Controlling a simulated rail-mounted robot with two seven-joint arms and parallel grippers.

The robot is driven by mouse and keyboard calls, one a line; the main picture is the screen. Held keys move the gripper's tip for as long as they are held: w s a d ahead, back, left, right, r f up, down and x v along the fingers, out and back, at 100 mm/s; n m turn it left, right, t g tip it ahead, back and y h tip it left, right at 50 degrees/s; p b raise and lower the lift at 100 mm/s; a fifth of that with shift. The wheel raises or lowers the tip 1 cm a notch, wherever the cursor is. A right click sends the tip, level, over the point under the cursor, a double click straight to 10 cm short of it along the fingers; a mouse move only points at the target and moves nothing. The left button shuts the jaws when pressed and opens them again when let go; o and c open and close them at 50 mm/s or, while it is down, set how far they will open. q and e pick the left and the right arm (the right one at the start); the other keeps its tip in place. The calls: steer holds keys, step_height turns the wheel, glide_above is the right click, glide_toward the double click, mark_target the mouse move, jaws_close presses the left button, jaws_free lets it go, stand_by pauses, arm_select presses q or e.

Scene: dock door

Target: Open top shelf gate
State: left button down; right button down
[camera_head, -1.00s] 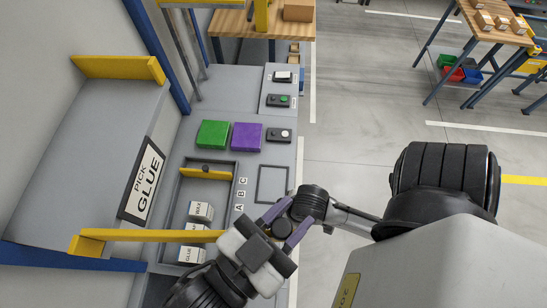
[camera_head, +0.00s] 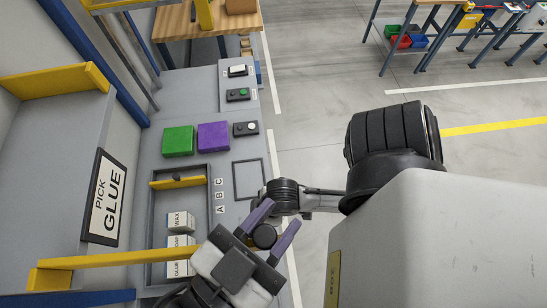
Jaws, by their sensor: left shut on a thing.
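The grey top shelf, with a "PICK GLUE" sign (camera_head: 105,197), stands at the left. Its gate, a yellow bar (camera_head: 125,257), runs across the near end towards my left gripper (camera_head: 273,222), which covers the far part of the bar. The gripper's purple fingers are on either side of a round black knob (camera_head: 264,237) in line with the bar, and the gripper is shut on it. The exact contact is partly hidden by the hand. My right gripper is out of view.
Green (camera_head: 178,141) and purple (camera_head: 213,137) blocks and button boxes (camera_head: 245,128) lie on the grey counter. Clear floor (camera_head: 310,130) lies to the right.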

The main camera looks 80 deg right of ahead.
arm_select(q)
steer(key=c, duration=0.9)
jaws_free()
steer(key=shift+c, duration=0.2)
steer(key=shift+o, duration=0.7)
steer(key=shift+a, duration=0.1)
steer(key=shift+w+a+f+b, duration=0.2)
steer(key=shift+w+a+b, duration=0.2)
steer(key=shift+a+b, duration=0.15)
steer(key=b+v, duration=0.5)
steer(key=v, duration=0.7)
steer(key=shift+a+r+b, duration=0.15)
steer(key=shift+r+b, duration=0.1)
steer(key=shift+b, duration=0.05)
